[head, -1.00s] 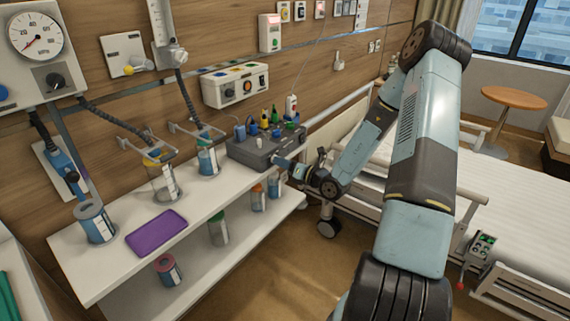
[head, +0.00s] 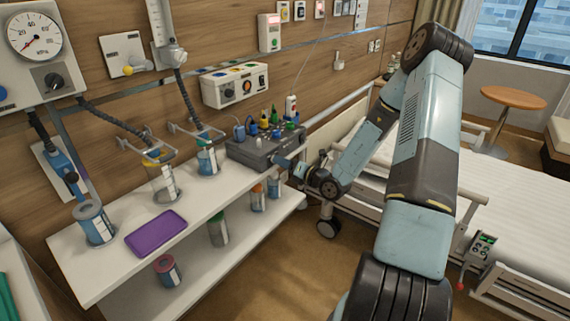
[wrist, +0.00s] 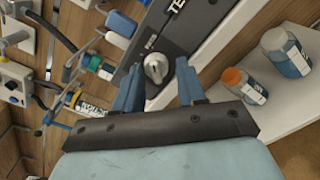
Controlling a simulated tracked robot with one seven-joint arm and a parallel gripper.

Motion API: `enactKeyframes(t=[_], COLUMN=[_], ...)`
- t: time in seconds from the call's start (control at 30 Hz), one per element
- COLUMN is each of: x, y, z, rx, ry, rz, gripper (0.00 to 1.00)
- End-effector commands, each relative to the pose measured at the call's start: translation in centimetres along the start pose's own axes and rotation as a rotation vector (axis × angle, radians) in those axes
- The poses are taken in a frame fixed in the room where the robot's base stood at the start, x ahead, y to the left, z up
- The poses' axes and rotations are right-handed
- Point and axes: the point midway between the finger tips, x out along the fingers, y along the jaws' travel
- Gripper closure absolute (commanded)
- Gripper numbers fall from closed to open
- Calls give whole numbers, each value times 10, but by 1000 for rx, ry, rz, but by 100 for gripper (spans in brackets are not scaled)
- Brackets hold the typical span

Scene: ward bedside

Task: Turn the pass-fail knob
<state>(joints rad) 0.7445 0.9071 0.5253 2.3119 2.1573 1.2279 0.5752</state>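The tester is a dark grey box (head: 246,152) at the far end of the white shelf in the head view. In the wrist view its dark panel (wrist: 190,28) carries partly cut-off white lettering and a pale grey rounded knob (wrist: 155,67) with a raised grip. My gripper (wrist: 158,72) is open, with one blue finger to the left of the knob and one to the right. Gaps show beside the knob, and I cannot tell how deep the fingertips reach. In the head view my gripper (head: 284,163) is at the box's right side, small and partly hidden.
Coloured plugs (head: 264,122) stand on top of the box. A purple tray (head: 156,233) lies on the upper shelf. The bed (head: 510,215) is to the right.

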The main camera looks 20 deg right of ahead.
Motion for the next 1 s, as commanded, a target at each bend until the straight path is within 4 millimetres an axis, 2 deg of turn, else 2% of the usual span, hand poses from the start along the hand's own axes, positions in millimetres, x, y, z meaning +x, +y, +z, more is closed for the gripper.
enactKeyframes(t=[0.57,0.77,1.0], x=[-3,-29,-77], y=[2,1,0], z=[-1,-1,-1], rx=[0,0,1], ry=[2,2,1], rz=[4,2,0], gripper=[63,63,63])
